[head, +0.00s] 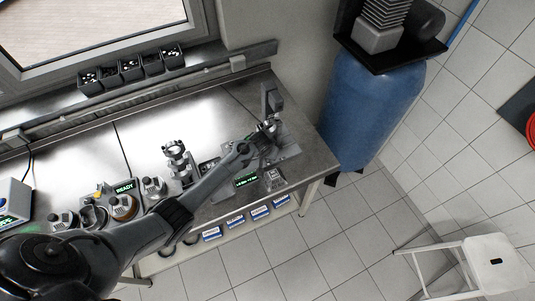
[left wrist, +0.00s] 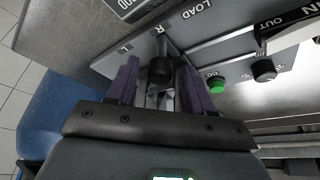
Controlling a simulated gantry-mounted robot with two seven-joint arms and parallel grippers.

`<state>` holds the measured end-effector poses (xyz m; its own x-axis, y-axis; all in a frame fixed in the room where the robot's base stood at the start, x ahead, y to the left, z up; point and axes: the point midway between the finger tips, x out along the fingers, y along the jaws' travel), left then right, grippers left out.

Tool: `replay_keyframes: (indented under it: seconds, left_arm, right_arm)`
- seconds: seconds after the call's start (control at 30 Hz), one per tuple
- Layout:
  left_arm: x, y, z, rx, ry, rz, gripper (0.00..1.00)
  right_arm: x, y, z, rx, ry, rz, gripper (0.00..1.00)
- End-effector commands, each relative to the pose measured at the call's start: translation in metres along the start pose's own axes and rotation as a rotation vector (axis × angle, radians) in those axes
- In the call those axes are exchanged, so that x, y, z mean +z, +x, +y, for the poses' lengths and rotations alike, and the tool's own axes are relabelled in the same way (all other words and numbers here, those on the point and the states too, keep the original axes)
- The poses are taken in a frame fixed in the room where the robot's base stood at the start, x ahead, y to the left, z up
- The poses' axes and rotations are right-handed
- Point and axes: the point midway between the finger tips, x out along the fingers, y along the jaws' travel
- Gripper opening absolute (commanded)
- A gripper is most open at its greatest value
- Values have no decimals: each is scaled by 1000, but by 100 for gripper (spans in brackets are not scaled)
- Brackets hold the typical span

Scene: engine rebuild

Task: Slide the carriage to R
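In the head view my left arm reaches across the bench to the machine (head: 288,151) at its right end. My left gripper (head: 262,142) is small there and partly merges with the machine. In the left wrist view, the purple-padded fingers of my left gripper (left wrist: 158,82) stand apart on either side of a black knob (left wrist: 160,69), with narrow gaps showing beside it. The letter R (left wrist: 160,29) is on the grey panel just beyond the knob. The carriage itself cannot be clearly made out. My right gripper is not in view.
The panel bears a LOAD label (left wrist: 198,12), a green button (left wrist: 216,84) and another black knob (left wrist: 263,70). A piston-like part (head: 176,152) stands left of the machine. A blue tank (head: 365,108) stands beyond the bench's right end. A white stool (head: 490,262) is on the floor.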

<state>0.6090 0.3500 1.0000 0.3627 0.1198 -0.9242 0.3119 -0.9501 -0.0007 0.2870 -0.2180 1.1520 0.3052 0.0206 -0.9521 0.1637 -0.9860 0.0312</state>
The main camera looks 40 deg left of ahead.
Motion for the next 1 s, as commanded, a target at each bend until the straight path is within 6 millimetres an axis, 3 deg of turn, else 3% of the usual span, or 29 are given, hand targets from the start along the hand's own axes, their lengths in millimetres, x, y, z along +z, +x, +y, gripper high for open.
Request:
replay_keyframes:
  seconds: [0.33, 0.8, 1.0]
  left_arm:
    - [-1, -13, 1, 2, -1, 2, 51]
    - [0, -83, 0, 2, -1, 2, 51]
    - [0, -102, 1, 2, -1, 1, 51]
  right_arm:
    - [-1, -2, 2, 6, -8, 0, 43]
    - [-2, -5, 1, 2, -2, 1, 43]
    - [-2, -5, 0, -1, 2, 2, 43]
